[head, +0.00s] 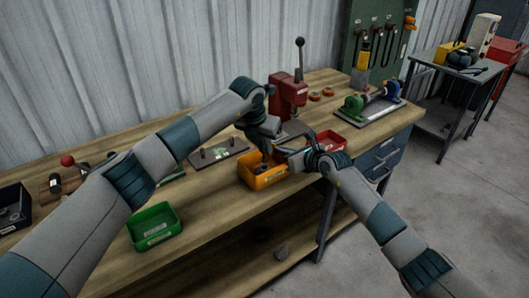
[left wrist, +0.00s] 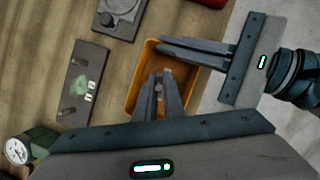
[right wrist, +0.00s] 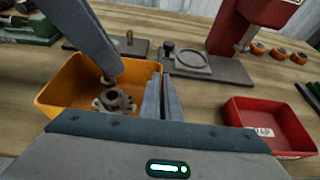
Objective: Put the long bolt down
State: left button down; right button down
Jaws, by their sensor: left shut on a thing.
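The orange bin (head: 270,182) stands on the bench. My left gripper (left wrist: 161,84) points down into it, its fingers close together. It is shut on a small grey thing between its fingertips, taken to be the long bolt (left wrist: 161,88); its length is mostly hidden. In the right wrist view a left finger (right wrist: 108,76) reaches inside the bin (right wrist: 62,87), above a dark lobed metal part (right wrist: 117,101). I cannot tell whether the bolt touches the bin floor. My right gripper (right wrist: 160,84) is beside the bin with its fingers together, nothing seen between them.
A red bin (right wrist: 265,123) stands right of the orange one. A green bin (head: 155,226) is at the bench's front left. A dark plate with pins (left wrist: 82,85) and a red press (head: 287,93) stand behind. My two grippers are close together at the orange bin.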

pick_arm(q)
jog(key=shift+f, duration=1.1)
jog(key=shift+f, duration=0.2)
jog(key=c, duration=1.9)
grip_release()
jog(key=shift+o, duration=0.2)
jog(key=shift+r, duration=0.45)
jog(key=v, duration=1.1)
jog(key=shift+s+r, duration=0.2)
jog(key=shift+a, duration=0.1)
